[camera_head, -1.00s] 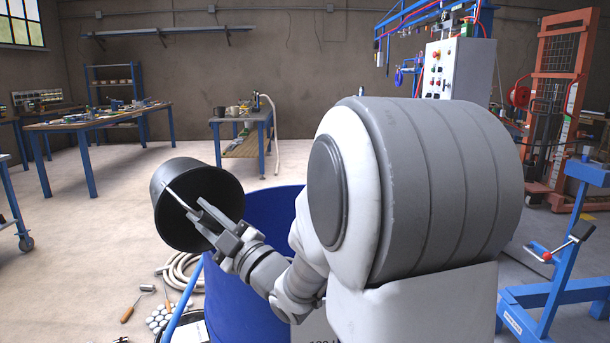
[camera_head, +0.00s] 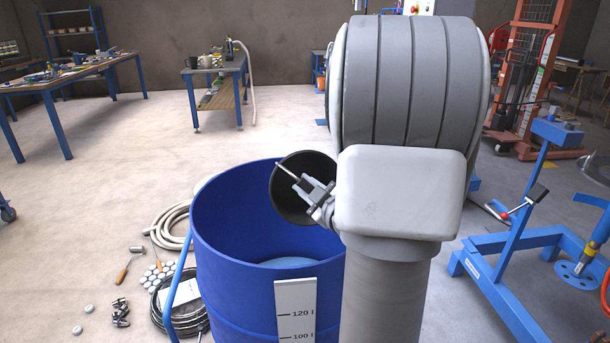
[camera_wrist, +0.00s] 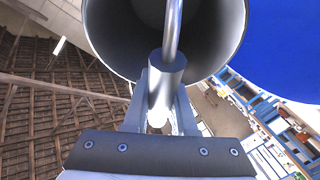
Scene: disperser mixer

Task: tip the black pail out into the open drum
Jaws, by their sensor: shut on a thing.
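The black pail (camera_head: 291,206) hangs tilted on its side at the right part of the open blue drum's (camera_head: 225,290) mouth, its opening turned toward the head camera. The drum stands upright, with pale blue contents (camera_head: 289,261) low inside. My gripper (camera_head: 307,189) is shut on the pail's metal handle, which also shows between the fingers in the wrist view (camera_wrist: 170,75). In the wrist view the pail's inside (camera_wrist: 120,35) looks grey, and I see no contents in it. My arm hides the right side of the drum.
A blue stand (camera_head: 515,262) is at the right. Workbenches (camera_head: 75,85) stand behind; open floor lies between.

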